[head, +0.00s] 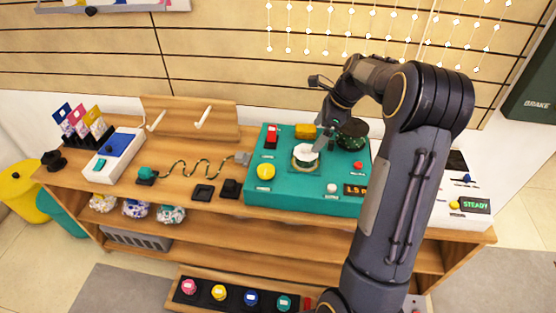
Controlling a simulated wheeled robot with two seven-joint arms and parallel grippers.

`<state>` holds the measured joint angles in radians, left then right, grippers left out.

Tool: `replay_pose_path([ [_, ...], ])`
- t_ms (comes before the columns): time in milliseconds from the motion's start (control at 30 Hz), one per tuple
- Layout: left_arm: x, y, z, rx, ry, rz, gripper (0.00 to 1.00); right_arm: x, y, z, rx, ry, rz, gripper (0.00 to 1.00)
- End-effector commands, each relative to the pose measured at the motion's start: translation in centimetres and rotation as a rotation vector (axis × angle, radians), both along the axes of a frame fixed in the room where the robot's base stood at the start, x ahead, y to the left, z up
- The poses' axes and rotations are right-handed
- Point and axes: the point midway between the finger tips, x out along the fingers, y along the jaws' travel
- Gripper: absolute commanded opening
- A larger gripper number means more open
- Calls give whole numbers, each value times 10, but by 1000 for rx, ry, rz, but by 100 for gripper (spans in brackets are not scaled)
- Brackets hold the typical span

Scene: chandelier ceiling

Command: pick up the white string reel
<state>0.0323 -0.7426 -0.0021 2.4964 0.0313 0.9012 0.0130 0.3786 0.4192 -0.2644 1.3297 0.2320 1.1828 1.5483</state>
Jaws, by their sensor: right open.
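A round white-topped piece (304,153) with a pale ring below it sits on the teal machine box (285,197); it looks like the white string reel, but it is too small to be sure. My right gripper (322,138) is open, pointing down over the box just right of this piece. Whether its fingers touch the piece cannot be told. My right arm comes up from the bottom right and hides part of the box. My left gripper is not in view.
A dark green round piece (351,138) stands close right of the gripper. A yellow block (306,131) and red switch (271,134) rise from the box's back. A blue-and-white device (114,158) stands left on the wooden bench (213,179). A tray of coloured discs (235,298) lies below.

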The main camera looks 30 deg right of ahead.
Motion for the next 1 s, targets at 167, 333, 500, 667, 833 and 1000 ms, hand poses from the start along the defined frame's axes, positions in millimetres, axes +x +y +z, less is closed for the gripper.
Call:
replay_pose_path([
  [167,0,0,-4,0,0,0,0,5,5,-19,3,6,-8,98],
  [333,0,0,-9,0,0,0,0,9,12,-37,3,5,-6,98],
  [500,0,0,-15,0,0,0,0,15,22,-61,3,5,-5,98],
  [667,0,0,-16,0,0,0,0,18,25,-71,2,3,-6,98],
  [833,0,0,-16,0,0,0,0,18,25,-71,1,3,-6,98],
  [1000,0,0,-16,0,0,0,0,18,26,-70,1,2,-6,81],
])
